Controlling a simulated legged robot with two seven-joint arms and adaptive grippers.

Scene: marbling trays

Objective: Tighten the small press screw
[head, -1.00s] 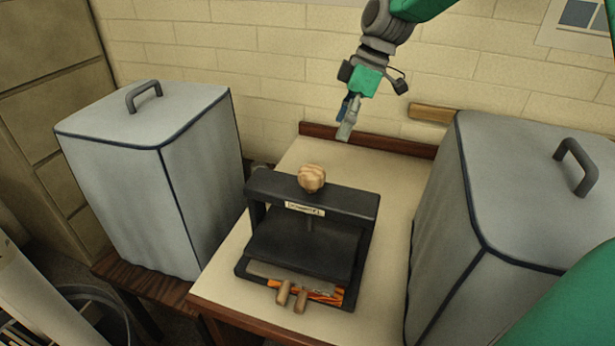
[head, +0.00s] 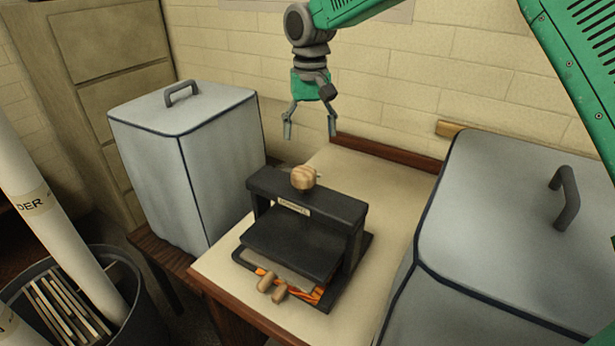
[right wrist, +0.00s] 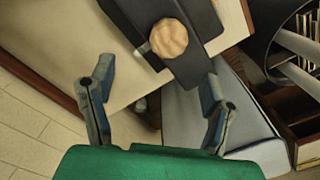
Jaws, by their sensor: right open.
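The small press (head: 308,230) is a black frame on the cream table, with a label on its top beam. Its screw has a round wooden knob (head: 303,177) on top of the beam. Marbled orange sheets and two wooden pegs show at the press's front. My right gripper (head: 309,137) is open and empty, in the air above and behind the knob. In the right wrist view the knob (right wrist: 169,38) lies beyond the open fingers (right wrist: 155,98), apart from them. The screw shaft below the knob is mostly hidden. My left gripper is not in view.
Grey covered boxes with handles stand on the left (head: 190,160) and right (head: 520,230) of the press. A bin (head: 130,300) with rolls and slats is at the lower left. The cream table top (head: 385,190) is clear behind and right of the press.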

